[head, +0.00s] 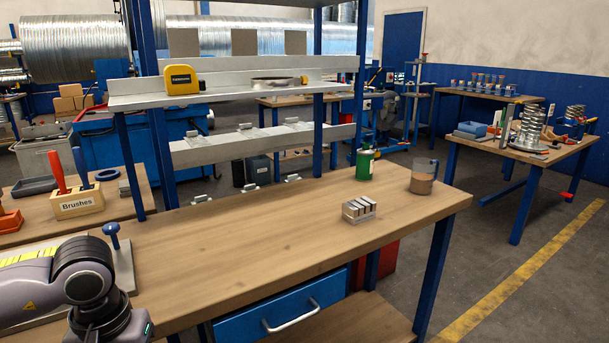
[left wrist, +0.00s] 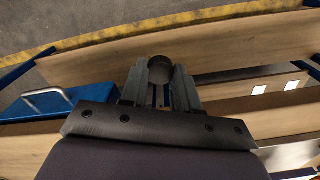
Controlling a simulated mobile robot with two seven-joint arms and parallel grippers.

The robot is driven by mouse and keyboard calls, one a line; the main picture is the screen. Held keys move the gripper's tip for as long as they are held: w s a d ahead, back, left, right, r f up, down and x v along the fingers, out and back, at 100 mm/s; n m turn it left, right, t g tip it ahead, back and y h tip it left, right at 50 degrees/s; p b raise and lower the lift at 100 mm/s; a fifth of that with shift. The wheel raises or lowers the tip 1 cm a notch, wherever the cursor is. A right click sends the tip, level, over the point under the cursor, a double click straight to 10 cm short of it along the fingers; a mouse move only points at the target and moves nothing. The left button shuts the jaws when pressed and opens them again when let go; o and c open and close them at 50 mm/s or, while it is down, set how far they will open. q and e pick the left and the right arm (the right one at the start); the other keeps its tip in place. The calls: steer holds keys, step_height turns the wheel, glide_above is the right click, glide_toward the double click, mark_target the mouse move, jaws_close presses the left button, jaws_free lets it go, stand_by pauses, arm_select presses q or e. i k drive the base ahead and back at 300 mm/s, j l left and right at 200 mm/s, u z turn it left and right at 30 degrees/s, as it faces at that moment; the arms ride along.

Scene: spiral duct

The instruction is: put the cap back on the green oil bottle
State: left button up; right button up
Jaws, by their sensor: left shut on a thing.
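The green oil bottle (head: 365,164) stands upright near the back edge of the wooden bench, right of centre in the head view. Its narrow top looks pale, with no dark cap visible on it. My left gripper (left wrist: 160,72) shows in the left wrist view, its two fingers shut on a small dark round thing (left wrist: 160,61) that looks like the cap. The fingers hide part of it. The gripper itself is outside the head view, where only my left arm shows at lower left, well left of the bottle. My right gripper is not in view.
A clear mug of brown liquid (head: 423,177) stands right of the bottle, near the bench's right end. A small metal block set (head: 358,209) sits in front. A blue knobbed post (head: 112,236) stands by my arm. The middle bench top (head: 245,230) is clear.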

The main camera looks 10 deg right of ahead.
mark_target(365, 155)
steer(key=i+l+u, duration=0.1)
steer(key=l+u, duration=0.25)
steer(key=l, duration=0.15)
steer(key=l+u, duration=0.35)
steer(key=l, duration=0.15)
steer(key=l+u, duration=0.35)
steer(key=l, duration=0.2)
